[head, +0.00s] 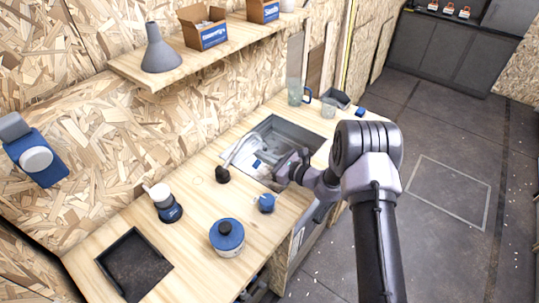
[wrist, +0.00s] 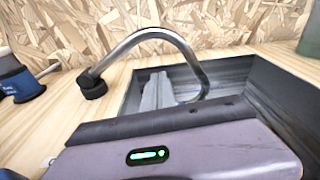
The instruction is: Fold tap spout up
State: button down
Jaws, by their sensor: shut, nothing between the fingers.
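The tap spout (head: 238,148) is a bent grey metal tube. It rises from a black round base (head: 222,174) on the worktop at the left edge of the sink (head: 293,128). In the wrist view the spout (wrist: 150,33) arches from the base (wrist: 92,84) to the right, and its far end bends down over the sink basin. My gripper (head: 284,172) is at the right front part of the sink, right of the spout and apart from it. It is shut and empty. In the wrist view its body covers the lower part and its fingertips are hard to make out.
A blue-lidded pot (head: 228,237), a small blue cup (head: 266,203) and a blue-and-white brush (head: 165,202) stand on the worktop in front. A glass jug (head: 295,80) stands behind the sink. A shelf (head: 205,55) with boxes juts from the wall above.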

jog(key=w+a+r, duration=0.1)
jog(key=w+a+r+b, duration=0.1)
jog(key=a+r, duration=0.1)
jog(key=shift+a+r, duration=0.1)
jog(key=shift+r, duration=0.05)
dwell(0.4)
jog(key=shift+r, duration=0.1)
